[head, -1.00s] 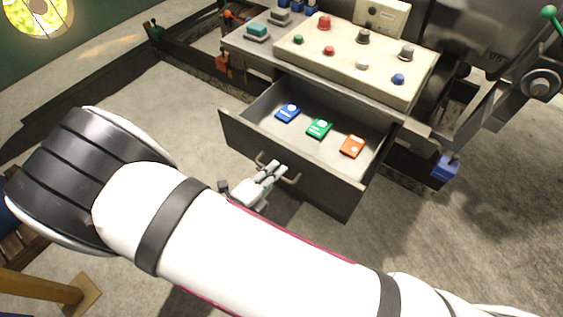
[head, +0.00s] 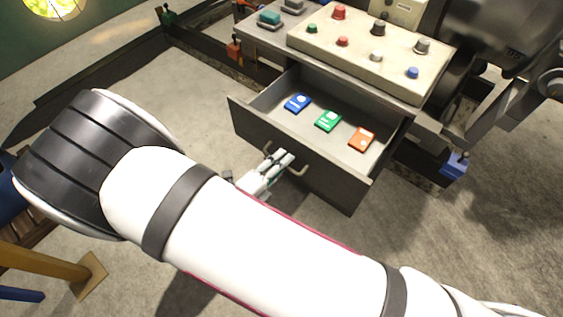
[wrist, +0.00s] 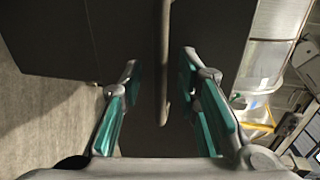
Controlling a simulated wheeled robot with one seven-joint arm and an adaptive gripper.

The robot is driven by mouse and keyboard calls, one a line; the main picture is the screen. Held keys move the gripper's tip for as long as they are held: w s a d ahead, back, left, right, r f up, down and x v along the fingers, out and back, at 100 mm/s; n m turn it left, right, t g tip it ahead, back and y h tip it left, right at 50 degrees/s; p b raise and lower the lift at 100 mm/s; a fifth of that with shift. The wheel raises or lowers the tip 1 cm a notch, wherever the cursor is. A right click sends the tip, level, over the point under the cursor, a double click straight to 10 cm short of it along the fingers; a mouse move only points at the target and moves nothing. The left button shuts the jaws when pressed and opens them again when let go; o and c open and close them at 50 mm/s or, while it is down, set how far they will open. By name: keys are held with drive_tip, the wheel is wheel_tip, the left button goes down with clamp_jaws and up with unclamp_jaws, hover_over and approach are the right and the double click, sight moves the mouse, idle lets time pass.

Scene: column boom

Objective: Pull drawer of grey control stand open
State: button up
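The grey control stand (head: 262,45) stands at the upper middle of the head view, with a cream panel of coloured knobs on top. Its dark grey drawer (head: 300,160) is pulled well out, and its inside shows. A bar handle (head: 299,171) is on the drawer front; in the wrist view the handle (wrist: 163,60) runs upright between the fingers. My gripper (head: 283,157) is at the handle in the head view. In the wrist view my gripper (wrist: 160,72) has its teal-padded fingers apart, with a visible gap on each side of the handle.
A blue block (head: 297,103), a green block (head: 327,121) and an orange block (head: 362,138) lie in the drawer. Dark rails (head: 95,75) run on the floor at the left. A yellow post (head: 50,262) stands at the lower left. The floor before the drawer is bare.

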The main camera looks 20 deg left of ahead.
drive_tip(key=v, duration=1.1)
drive_tip(key=shift+s, duration=0.15)
drive_tip(key=w+d+r+m+g+h+p, duration=0.1)
drive_tip(key=w+d+r+m+g, duration=0.25)
drive_tip(key=d+r+m, duration=0.4)
drive_tip(key=w+d+r+m+g+h, duration=0.1)
drive_tip(key=w+d+r+m+g, duration=0.1)
drive_tip(key=d+r+m+g, duration=0.35)
drive_tip(key=w+d+r+m+g+h+p, duration=0.1)
drive_tip(key=w+d+r+m+g, duration=0.15)
drive_tip(key=d+r+m, duration=0.75)
drive_tip(key=s+d+r+m+y+p, duration=0.1)
drive_tip(key=s+d+r+m+y, duration=0.3)
drive_tip(key=m, duration=0.9)
drive_tip(key=s+d+r+m+t+y+p, duration=0.1)
drive_tip(key=s+d+r+m+y, duration=0.3)
drive_tip(key=s+d+r+m, duration=0.4)
drive_tip(key=d+r+m, duration=0.1)
drive_tip(key=m, duration=0.5)
drive_tip(key=shift+s+r+p, duration=0.3)
drive_tip(key=shift+r+p, duration=0.05)
